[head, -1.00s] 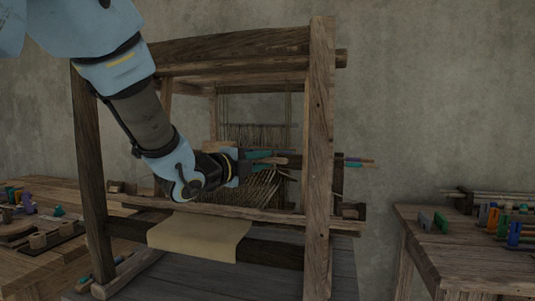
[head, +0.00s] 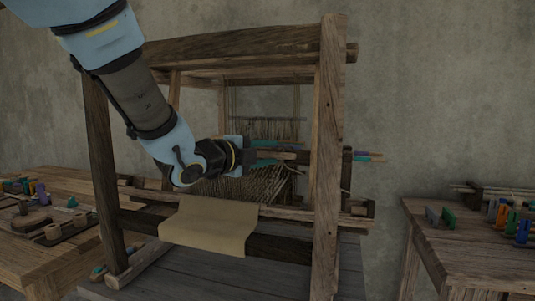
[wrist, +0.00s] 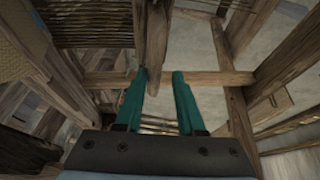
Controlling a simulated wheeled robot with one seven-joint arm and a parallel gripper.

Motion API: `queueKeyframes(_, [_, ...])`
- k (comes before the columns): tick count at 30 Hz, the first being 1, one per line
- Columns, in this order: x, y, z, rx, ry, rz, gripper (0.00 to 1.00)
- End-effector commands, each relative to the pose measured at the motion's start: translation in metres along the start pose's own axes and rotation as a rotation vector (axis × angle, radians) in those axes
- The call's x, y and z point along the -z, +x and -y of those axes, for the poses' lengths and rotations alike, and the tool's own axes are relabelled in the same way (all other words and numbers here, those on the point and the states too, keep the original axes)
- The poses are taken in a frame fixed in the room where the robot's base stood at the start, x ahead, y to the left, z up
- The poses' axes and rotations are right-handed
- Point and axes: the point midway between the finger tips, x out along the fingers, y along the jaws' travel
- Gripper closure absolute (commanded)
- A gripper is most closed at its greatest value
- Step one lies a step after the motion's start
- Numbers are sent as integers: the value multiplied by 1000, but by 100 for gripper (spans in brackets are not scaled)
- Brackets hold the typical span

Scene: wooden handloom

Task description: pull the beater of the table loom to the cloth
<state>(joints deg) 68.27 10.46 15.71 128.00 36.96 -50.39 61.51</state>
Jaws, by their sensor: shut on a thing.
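The wooden table loom (head: 328,170) stands in the middle of the head view. Its tan cloth (head: 208,228) hangs over the front beam, with warp threads (head: 262,186) behind it. My gripper (head: 278,152), with teal fingers, reaches into the frame from the left above the threads. It is shut on a wooden bar that appears to be the beater. In the wrist view this beater bar (wrist: 154,45) runs to the fingertips of my gripper (wrist: 161,75), between the two teal fingers. My gripper and wrist hide part of the beater in the head view.
The loom's front right post (head: 328,90) and top beam (head: 240,45) stand close around my arm. A side table (head: 60,240) with tools is at left. Another table (head: 470,240) with coloured pieces is at right. The wall behind is bare.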

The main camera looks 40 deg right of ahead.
Motion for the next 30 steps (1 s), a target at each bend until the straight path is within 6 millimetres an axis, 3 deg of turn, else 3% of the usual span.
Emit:
queueKeyframes(7, [0,-8,1,3,0,1,68])
queueKeyframes(21, [-1,-92,0,3,-1,3,68])
queueKeyframes(30, [0,-109,0,0,0,1,68])
